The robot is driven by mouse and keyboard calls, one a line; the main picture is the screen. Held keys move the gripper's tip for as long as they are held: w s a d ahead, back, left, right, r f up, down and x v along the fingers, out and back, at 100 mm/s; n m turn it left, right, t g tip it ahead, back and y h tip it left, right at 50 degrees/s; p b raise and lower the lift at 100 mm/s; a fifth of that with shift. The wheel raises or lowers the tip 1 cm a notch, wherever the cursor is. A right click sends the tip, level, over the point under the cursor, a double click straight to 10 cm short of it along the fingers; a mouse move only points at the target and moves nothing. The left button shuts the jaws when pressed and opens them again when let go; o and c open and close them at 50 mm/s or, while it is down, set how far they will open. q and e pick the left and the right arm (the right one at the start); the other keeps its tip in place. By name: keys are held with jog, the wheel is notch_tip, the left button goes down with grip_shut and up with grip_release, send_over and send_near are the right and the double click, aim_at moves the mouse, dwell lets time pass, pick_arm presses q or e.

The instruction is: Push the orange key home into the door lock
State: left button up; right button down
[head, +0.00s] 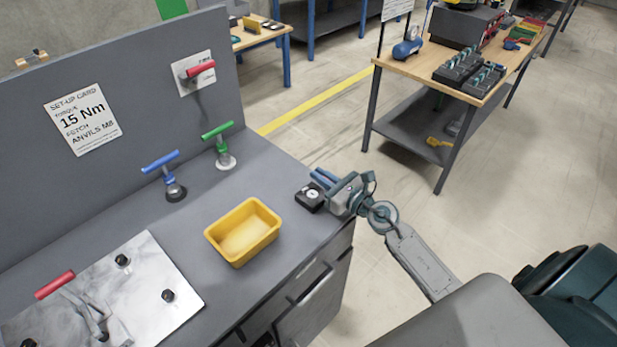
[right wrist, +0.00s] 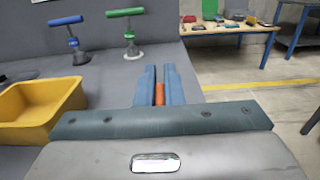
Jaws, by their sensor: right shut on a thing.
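My right gripper (head: 322,177) is at the right end of the grey bench, its blue fingers pointing left over the bench. In the right wrist view its fingers (right wrist: 157,85) are shut on the orange key (right wrist: 160,94), which shows as a small orange piece between them. The rest of the key is hidden by the fingers, and it does not show in the head view. Just below the fingers is a black block with a round white face (head: 312,194); I cannot tell whether they touch. I cannot make out the door lock for certain. My left gripper is not in view.
A yellow bin (head: 243,232) sits left of the gripper. Blue (head: 172,177) and green (head: 222,150) T-handles stand behind it. A red lever (head: 200,69) is on the upright panel (head: 150,50). A metal plate with a red-handled clamp (head: 56,285) lies front left.

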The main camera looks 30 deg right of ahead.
jog(key=s+d+r+b, duration=0.1)
jog(key=s+d+b, duration=0.6)
jog(key=s+b, duration=0.2)
jog(key=shift+s+d, duration=0.2)
jog(key=shift+r+p, duration=0.55)
jog(key=shift+r, duration=0.15)
jog(key=shift+d, duration=0.1)
